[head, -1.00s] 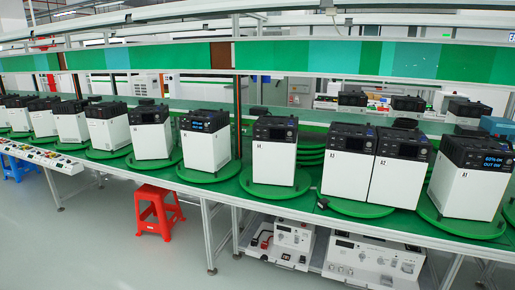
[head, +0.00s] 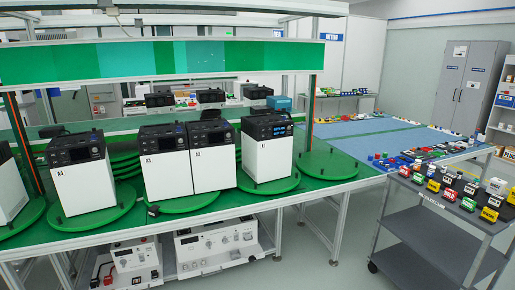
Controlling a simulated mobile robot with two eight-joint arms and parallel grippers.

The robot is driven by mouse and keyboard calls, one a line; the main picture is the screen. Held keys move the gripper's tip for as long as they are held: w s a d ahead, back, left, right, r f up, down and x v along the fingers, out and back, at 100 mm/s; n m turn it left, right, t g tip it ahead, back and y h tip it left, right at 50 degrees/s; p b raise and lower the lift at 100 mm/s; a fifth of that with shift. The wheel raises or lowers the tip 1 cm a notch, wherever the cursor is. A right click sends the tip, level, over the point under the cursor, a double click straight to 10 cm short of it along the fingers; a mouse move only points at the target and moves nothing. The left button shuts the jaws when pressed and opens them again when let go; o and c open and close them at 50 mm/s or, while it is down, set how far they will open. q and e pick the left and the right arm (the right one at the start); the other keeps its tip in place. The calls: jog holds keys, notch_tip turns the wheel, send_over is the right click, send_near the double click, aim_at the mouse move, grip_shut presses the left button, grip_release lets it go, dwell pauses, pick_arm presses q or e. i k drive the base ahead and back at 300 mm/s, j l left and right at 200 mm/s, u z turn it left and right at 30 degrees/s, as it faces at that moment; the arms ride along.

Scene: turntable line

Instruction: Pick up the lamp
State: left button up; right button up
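I cannot make out a lamp in the head view. Neither of my grippers is in view.
White-and-black box units, such as one with a lit blue display (head: 264,160), stand on turntables along the green bench (head: 355,183). An empty green turntable (head: 328,168) is at its right end. A blue-topped table (head: 365,128) and a grey cart (head: 420,205) hold small items. Grey cabinet (head: 470,85) stands behind.

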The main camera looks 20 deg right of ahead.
aim_at(416, 166)
jog(key=z, duration=1.95)
